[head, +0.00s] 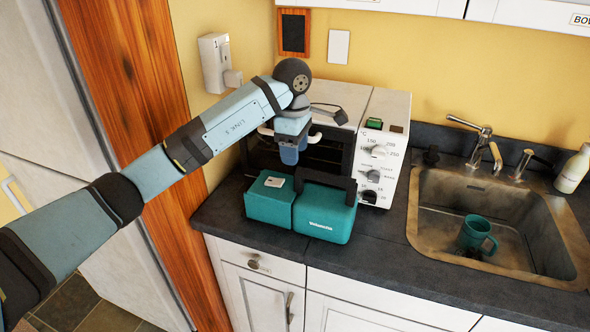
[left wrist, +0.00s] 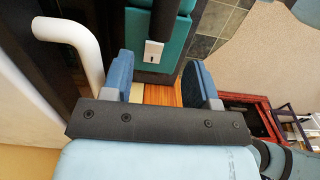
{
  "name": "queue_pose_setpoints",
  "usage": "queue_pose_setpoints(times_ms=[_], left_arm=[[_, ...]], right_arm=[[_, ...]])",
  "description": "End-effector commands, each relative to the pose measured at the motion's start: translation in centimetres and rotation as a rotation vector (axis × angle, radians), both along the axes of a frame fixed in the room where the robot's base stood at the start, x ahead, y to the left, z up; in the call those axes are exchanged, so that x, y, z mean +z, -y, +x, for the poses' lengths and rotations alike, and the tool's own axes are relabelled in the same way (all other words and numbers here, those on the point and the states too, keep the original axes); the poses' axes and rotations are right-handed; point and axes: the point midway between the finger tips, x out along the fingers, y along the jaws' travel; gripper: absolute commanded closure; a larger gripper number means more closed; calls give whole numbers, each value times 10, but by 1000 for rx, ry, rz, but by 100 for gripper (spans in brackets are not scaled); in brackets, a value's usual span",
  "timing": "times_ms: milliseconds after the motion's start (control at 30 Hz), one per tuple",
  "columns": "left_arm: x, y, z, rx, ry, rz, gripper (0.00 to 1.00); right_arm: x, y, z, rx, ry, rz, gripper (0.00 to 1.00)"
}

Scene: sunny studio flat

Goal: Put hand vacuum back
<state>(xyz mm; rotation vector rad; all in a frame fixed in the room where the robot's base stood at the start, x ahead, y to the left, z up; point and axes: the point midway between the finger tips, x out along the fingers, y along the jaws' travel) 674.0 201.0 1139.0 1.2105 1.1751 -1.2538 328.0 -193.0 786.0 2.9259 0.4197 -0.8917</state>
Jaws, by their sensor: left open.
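A teal, two-block appliance with a black handle (head: 326,180), which I take to be the hand vacuum (head: 325,215), lies on the dark counter in front of the oven. Its left block has a small white label on top. My left gripper (head: 289,154) is open and empty, a little above and behind the left block, close to the oven front. In the left wrist view, its two blue fingers (left wrist: 160,82) are apart with nothing between them. The teal body (left wrist: 168,45) with a white label and dark handle shows beyond the fingers. My right gripper is out of view.
The toaster oven (head: 388,150) stands right behind, its white handle (left wrist: 75,40) close beside my left fingers. A white wall unit marked 1 (head: 214,62) is on the yellow wall. The sink (head: 440,215) at right holds a teal mug (head: 477,234). Counter between is clear.

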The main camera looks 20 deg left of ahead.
Motion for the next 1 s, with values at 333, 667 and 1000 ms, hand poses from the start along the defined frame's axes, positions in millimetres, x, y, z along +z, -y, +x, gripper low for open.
queue_pose_setpoints(times_ms=[333,667,1000], left_arm=[[39,-1,0,0,0,0,46],[40,-1,0,0,0,-1,46],[1,67,-23,-32,-4,-335,46]], right_arm=[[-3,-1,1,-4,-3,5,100],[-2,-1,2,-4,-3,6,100],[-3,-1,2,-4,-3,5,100]])
